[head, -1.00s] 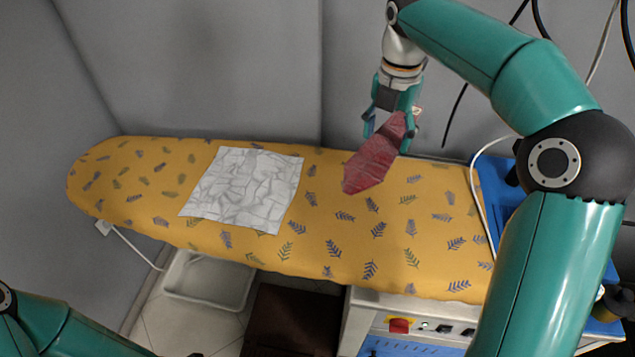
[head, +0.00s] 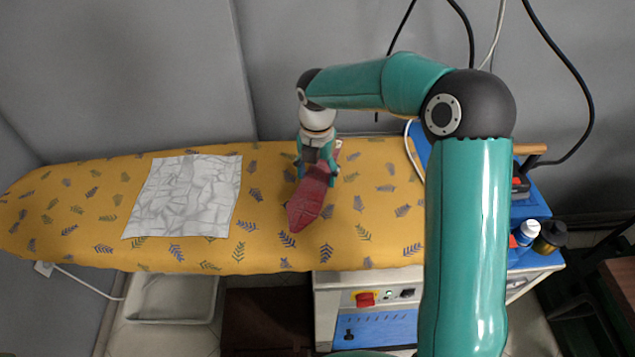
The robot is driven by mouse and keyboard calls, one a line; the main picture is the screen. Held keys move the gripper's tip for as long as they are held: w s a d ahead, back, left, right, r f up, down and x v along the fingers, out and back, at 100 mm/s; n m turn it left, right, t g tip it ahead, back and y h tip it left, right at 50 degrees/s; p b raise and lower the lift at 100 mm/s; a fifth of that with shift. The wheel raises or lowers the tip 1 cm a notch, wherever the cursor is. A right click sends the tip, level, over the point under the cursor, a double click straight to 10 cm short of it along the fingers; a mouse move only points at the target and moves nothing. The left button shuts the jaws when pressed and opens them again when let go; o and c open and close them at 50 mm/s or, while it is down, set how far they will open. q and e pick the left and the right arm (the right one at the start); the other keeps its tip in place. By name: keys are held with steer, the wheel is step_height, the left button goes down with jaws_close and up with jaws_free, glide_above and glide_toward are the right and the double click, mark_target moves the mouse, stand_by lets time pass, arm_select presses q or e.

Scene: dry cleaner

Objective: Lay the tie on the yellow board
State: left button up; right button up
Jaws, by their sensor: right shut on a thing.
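The red tie (head: 308,206) is in my right gripper (head: 318,172), which is shut on it near its upper end. The tie's wide pointed end reaches down and to the left over the yellow board (head: 362,185), an ironing board with a leaf print. The tie is low over the board; I cannot tell whether it touches. My right arm comes in from the right and covers the board's right end. My left gripper is not in view.
A white and grey patterned cloth (head: 186,196) lies on the board left of the tie. A blue station (head: 530,205) with bottles stands at the right. A control panel (head: 375,300) is under the front edge. The board between cloth and tie is bare.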

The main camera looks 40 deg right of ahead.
mark_target(317, 179)
steer(key=shift+f, duration=1.9)
steer(key=o, duration=1.1)
steer(key=shift+o, duration=0.2)
step_height(317, 179, up, 12)
